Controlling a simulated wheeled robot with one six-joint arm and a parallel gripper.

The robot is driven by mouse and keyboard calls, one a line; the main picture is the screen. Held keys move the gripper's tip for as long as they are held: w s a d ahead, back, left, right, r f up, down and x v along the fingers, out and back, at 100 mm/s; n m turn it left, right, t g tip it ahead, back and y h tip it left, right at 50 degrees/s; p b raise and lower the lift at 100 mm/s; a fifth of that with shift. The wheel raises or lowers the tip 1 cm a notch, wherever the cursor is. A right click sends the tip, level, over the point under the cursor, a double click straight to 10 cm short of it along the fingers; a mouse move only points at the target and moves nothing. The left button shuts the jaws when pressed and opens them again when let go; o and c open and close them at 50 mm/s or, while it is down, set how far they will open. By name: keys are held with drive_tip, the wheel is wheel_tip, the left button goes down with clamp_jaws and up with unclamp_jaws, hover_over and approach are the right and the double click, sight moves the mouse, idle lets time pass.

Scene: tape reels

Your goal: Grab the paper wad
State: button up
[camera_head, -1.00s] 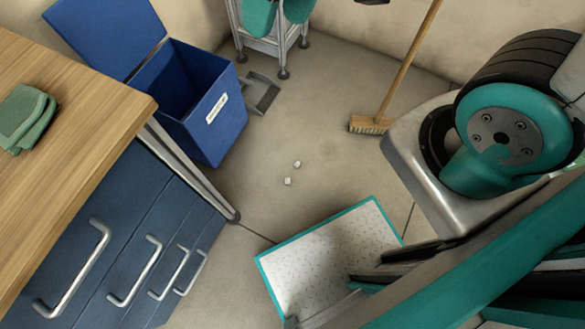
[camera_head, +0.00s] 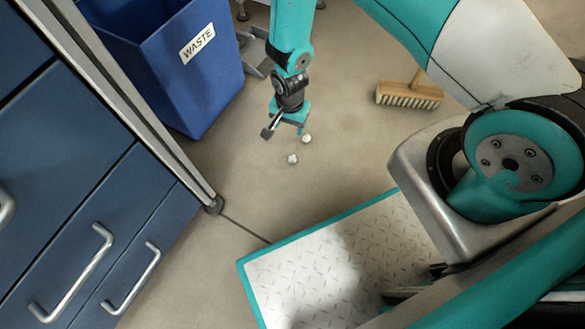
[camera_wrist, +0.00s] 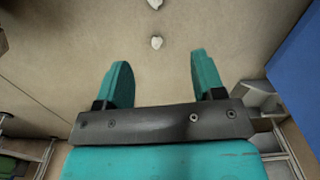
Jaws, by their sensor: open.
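Two small whitish paper wads lie on the floor close together. One wad (camera_head: 306,138) is right beside my gripper in the head view, and the other wad (camera_head: 292,159) lies a little nearer my body. In the wrist view one wad (camera_wrist: 157,42) is ahead of the gap between my fingers, and the other wad (camera_wrist: 155,4) is at the top edge. My gripper (camera_head: 285,130) points down above the floor, open. Its two teal fingers (camera_wrist: 160,65) are apart with nothing between them.
A blue waste bin (camera_head: 175,75) stands left of my arm, also at the right of the wrist view (camera_wrist: 300,65). A blue drawer cabinet (camera_head: 90,220) is at left. A broom (camera_head: 410,95) lies right of the wads. Clear floor surrounds them.

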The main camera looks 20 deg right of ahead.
drive_tip(key=b, duration=0.8)
hover_over(292, 158)
wheel_tip(292, 158, down, 15)
drive_tip(key=shift+r, duration=0.2)
wheel_tip(292, 158, down, 5)
drive_tip(key=b, duration=0.4)
drive_tip(key=shift+s+f, duration=0.1)
drive_tip(key=shift+f, duration=0.05)
drive_tip(key=c, duration=1.1)
